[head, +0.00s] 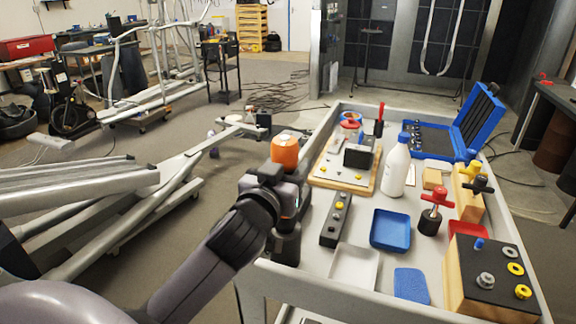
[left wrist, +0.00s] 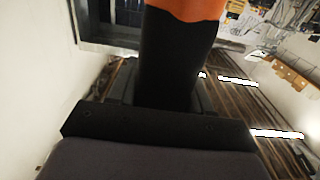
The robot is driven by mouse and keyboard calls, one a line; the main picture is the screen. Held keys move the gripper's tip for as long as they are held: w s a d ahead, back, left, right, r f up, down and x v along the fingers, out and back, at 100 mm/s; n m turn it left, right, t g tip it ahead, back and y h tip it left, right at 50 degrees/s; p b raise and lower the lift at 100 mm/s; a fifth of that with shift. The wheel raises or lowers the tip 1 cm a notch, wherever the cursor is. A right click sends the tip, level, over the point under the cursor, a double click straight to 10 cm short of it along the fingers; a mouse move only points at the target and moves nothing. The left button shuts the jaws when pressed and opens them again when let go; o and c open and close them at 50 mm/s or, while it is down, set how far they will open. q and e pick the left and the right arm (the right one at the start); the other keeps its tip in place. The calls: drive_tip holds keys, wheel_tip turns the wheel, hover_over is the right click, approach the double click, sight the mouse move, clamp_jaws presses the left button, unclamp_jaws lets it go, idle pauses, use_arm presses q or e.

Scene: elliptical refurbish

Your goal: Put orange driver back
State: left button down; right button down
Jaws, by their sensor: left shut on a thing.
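The orange driver (head: 285,151) shows as an orange head at the cart's left edge in the head view. In the left wrist view its black grip (left wrist: 174,60) stands between my fingers, with an orange part (left wrist: 185,8) above. My left gripper (head: 276,180) is shut on the driver just under the orange head. A black block-like part (head: 287,240) shows below, at the cart's edge; I cannot tell if it belongs to the driver. My right gripper is in neither view.
The grey cart (head: 474,290) holds a white bottle (head: 395,167), a blue tray (head: 390,229), a black strip with buttons (head: 336,219), a wooden board with parts (head: 340,178) and an open blue case (head: 476,122). A metal frame (head: 160,185) stands left.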

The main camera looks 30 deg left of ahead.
use_arm(q)
drive_tip(key=shift+f, duration=0.2)
idle(0.3)
drive_tip(key=shift+f+b, duration=0.35)
drive_tip(key=shift+f, duration=0.1)
drive_tip(key=shift+c, duration=2)
unclamp_jaws()
drive_tip(key=shift+f, duration=0.1)
drive_tip(key=v, duration=0.7)
drive_tip(key=shift+b, duration=0.4)
